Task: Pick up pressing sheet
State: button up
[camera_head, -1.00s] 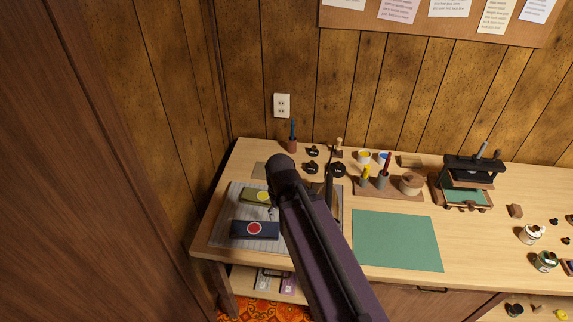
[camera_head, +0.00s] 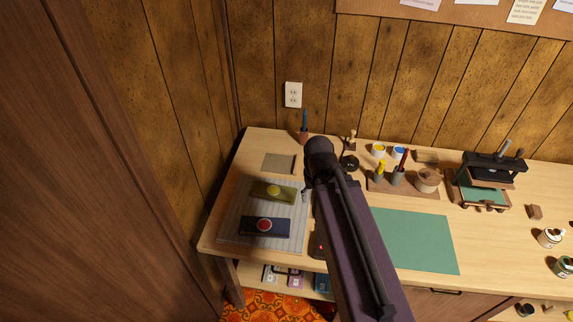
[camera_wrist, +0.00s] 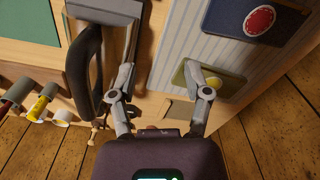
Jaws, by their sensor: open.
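A small flat tan-grey sheet (camera_head: 279,163), which looks like the pressing sheet, lies on the table just behind the striped pad. In the wrist view a similar flat sheet (camera_wrist: 180,111) shows partly, near the right finger. My gripper (camera_wrist: 158,72) is open and empty, its two fingers spread apart. In the head view the gripper itself is hidden behind my arm, which reaches over the table to the right of the sheet.
The striped pad (camera_head: 230,225) bears an olive piece (camera_head: 272,192) with a yellow disc and a navy piece (camera_head: 265,226) with a red disc. A dark curved-handled tool (camera_wrist: 84,65) is left of my gripper. A green mat (camera_head: 425,240) and pots stand to the right.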

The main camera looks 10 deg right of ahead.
jog(key=w+d+f+m+b, duration=0.1)
jog(key=w+m, duration=0.2)
jog(key=w, duration=2.6)
jog(key=shift+w+m, duration=0.25)
jog(key=shift+m, duration=0.05)
jog(key=shift+d+f, duration=0.1)
jog(key=shift+f, duration=0.1)
jog(key=b, duration=0.9)
send_over(297, 163)
jog(key=f, duration=0.8)
jog(key=shift+w+d+f, duration=0.1)
jog(key=shift+d+f, duration=0.1)
jog(key=shift+d, duration=0.05)
jog(key=shift+f, duration=0.15)
jog(key=f+b, duration=0.3)
jog(key=shift+a+f, duration=0.2)
jog(key=shift+a, duration=0.1)
jog(key=shift+f+b, duration=0.75)
jog(key=shift+b, duration=0.25)
